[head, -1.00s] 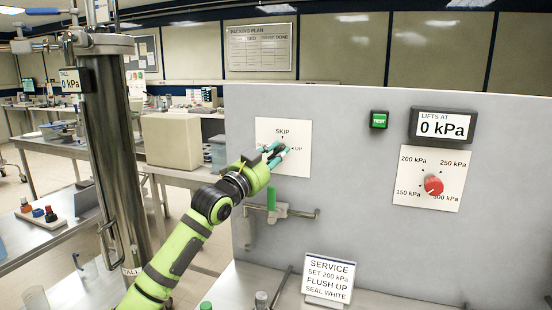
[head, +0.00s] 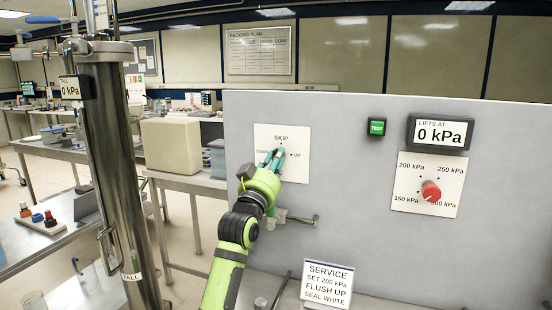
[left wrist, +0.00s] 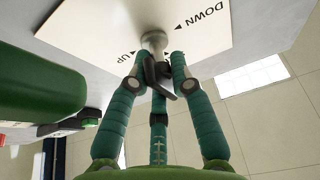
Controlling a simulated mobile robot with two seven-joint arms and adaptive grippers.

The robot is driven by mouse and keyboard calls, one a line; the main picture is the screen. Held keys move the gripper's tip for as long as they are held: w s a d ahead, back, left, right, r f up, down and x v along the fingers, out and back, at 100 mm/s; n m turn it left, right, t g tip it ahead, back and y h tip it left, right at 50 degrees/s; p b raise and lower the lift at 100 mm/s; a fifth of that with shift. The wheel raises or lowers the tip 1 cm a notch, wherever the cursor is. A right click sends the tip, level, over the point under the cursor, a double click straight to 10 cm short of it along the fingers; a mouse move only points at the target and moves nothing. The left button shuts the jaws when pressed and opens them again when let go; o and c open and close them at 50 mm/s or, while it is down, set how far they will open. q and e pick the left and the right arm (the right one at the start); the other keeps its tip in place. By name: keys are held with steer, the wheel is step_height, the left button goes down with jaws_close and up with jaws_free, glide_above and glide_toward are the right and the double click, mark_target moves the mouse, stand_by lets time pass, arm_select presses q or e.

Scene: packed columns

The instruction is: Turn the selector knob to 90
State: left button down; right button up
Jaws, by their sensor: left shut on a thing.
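The selector knob (left wrist: 154,42) has a pale round stem and a dark lever, and sits on a white plate (head: 264,139) marked DOWN, SKIP and UP. The plate also shows in the left wrist view (left wrist: 95,22). No mark reading 90 is visible. My left gripper (head: 274,158) has teal fingers and reaches the plate from below. In the left wrist view its fingers (left wrist: 160,68) are shut around the knob's lever. In the head view the fingers mostly hide the knob, so its exact pointing is unclear. My right gripper is not in view.
A red dial (head: 431,191) marked 150 to 300 kPa is right of the plate, under a 0 kPa display (head: 440,133). A green TEST button (head: 376,127) is beside the display. A service sign (head: 327,284) stands below. A pipe fitting (head: 300,220) is close to my left arm.

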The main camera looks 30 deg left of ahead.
arm_select(q)
steer(key=shift+s+a+r+n+y, duration=0.2)
steer(key=shift+r+n+y, duration=0.25)
steer(key=shift+n, duration=0.15)
steer(key=c, duration=1.2)
jaws_free()
steer(key=shift+o, duration=0.2)
steer(key=shift+f, duration=0.15)
steer(key=shift+s+d+f, duration=0.15)
steer(key=shift+s+f, duration=0.05)
steer(key=shift+f, duration=0.15)
steer(key=v, duration=1.1)
steer(key=shift+s+r, duration=0.2)
steer(key=shift+s, duration=0.1)
